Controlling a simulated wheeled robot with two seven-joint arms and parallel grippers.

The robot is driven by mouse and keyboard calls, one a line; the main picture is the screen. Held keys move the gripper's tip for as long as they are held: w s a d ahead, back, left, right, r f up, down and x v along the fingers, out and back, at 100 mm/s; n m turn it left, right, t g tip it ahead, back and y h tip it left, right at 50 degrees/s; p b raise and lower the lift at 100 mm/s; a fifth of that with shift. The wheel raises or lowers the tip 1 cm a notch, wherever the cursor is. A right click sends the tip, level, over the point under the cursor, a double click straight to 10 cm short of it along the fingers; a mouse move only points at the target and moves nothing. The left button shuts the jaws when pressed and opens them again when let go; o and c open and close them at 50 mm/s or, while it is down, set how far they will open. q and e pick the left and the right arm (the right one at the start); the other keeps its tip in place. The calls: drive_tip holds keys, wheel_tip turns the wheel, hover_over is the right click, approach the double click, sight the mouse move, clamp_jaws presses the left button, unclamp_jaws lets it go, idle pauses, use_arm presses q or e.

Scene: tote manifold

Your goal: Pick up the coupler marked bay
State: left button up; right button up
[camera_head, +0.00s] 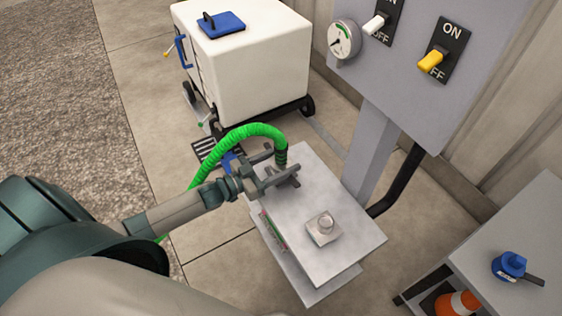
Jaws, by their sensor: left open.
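A green ribbed hose (245,131) arches over to the grey table (330,188) and ends in a dark ribbed piece (281,154), which may be the coupler; no mark is readable on it. My left gripper (277,168) is open at this hose end, with its fingers near the dark piece. I cannot tell whether they touch it. A blue fitting (510,266) with a dark handle and an unreadable white mark sits on the right-hand table. My right gripper is not in view.
A metal fitting on a square base (323,228) stands on the grey table.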

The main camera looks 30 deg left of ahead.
use_arm(q)
drive_tip(key=x, duration=0.3)
drive_tip(key=shift+w, duration=0.15)
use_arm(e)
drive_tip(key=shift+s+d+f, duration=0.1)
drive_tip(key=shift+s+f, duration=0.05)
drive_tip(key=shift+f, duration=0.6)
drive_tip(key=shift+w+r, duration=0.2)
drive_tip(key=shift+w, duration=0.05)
